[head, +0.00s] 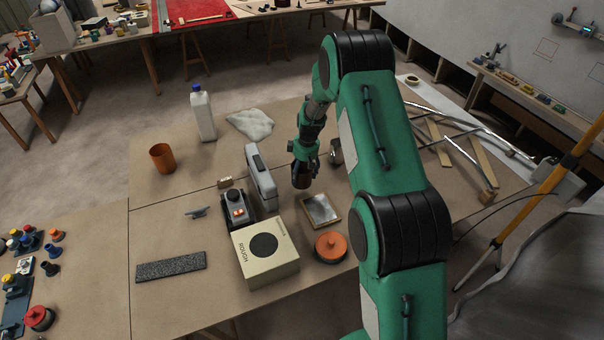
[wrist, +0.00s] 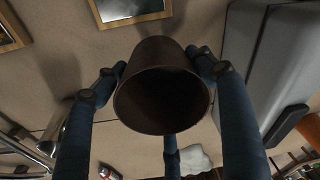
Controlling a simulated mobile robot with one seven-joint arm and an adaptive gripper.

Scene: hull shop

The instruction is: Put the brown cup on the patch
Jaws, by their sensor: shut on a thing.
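The brown cup (head: 301,176) is in my gripper (head: 305,158), at the right middle of the bench in the head view. In the wrist view the brown cup (wrist: 162,90) sits between the blue-grey fingers of my gripper (wrist: 165,75), its dark open mouth toward the camera. It looks empty. A dark round patch (head: 263,246) is on top of a pale box (head: 268,270) lettered "ROUGH", nearer the front. The cup is behind and right of this patch, apart from it. I cannot tell how high the cup is above the bench.
A grey upright case (head: 261,176) and a small dark device (head: 237,209) stand left of the cup. A framed shiny plate (head: 321,210) and an orange lidded pot (head: 331,246) lie right of the box. An orange-brown pot (head: 162,158) and white bottle (head: 203,115) stand farther left.

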